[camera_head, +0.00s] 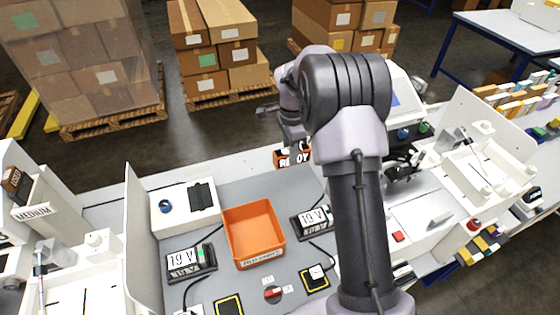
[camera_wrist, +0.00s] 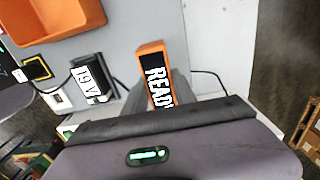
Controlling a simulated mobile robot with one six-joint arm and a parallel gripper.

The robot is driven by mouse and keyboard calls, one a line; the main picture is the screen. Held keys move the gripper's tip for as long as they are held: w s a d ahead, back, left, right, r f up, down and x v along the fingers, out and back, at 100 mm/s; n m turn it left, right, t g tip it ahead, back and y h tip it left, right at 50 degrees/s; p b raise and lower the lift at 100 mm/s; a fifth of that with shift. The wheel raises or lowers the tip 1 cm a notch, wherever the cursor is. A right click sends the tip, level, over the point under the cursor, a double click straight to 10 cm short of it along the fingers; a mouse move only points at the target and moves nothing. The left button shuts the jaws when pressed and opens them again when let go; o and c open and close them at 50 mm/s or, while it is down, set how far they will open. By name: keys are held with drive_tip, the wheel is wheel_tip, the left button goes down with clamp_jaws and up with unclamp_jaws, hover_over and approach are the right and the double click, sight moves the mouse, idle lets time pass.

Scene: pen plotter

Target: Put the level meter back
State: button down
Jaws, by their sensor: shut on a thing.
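An orange and black block marked READY, which I take to be the level meter (camera_wrist: 150,58), is between the fingers of my gripper (camera_wrist: 166,98) in the wrist view. My gripper is shut on it; the fingers partly cover its sides. In the head view the same level meter (camera_head: 282,158) shows near the back edge of the grey bench, beside my arm. The arm hides part of it and most of the gripper there. I cannot tell whether it touches the bench.
An orange open bin (camera_head: 228,220) stands on the grey bench and looks empty. Black 19 V units stand left (camera_head: 190,263) and right (camera_head: 312,221) of it, with cables. A white box (camera_head: 185,209) is behind left. A white upright panel (camera_head: 140,235) bounds the left side.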

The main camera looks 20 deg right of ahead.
drive_tip(key=f, duration=0.3)
drive_tip(key=f+b, duration=0.1)
drive_tip(key=f, duration=0.2)
drive_tip(key=f+b, duration=0.1)
drive_tip(key=f, duration=0.3)
drive_tip(key=shift+s, duration=0.3)
drive_tip(key=c, duration=1)
unclamp_jaws()
wheel_tip(320, 180, up, 13)
drive_tip(key=shift+a+r+p, duration=0.15)
drive_tip(key=shift+p, duration=1.05)
drive_tip(key=s+a+r+n+t+y, duration=0.15)
drive_tip(key=s+a+r+n, duration=0.3)
drive_tip(key=s+r, duration=0.45)
drive_tip(key=s+a+r+n+t+h, duration=0.1)
drive_tip(key=s+a+r+n+t, duration=0.1)
drive_tip(key=s+a+r+n, duration=0.4)
drive_tip(key=s+a+n, duration=0.1)
drive_tip(key=s, duration=0.4)
drive_tip(key=s+a+r+n+t+y, duration=0.1)
drive_tip(key=s, duration=0.4)
drive_tip(key=s+a+r+n+t, duration=0.1)
drive_tip(key=s+a, duration=0.1)
drive_tip(key=s, duration=0.4)
drive_tip(key=shift+a+y, duration=0.1)
drive_tip(key=shift+y, duration=0.15)
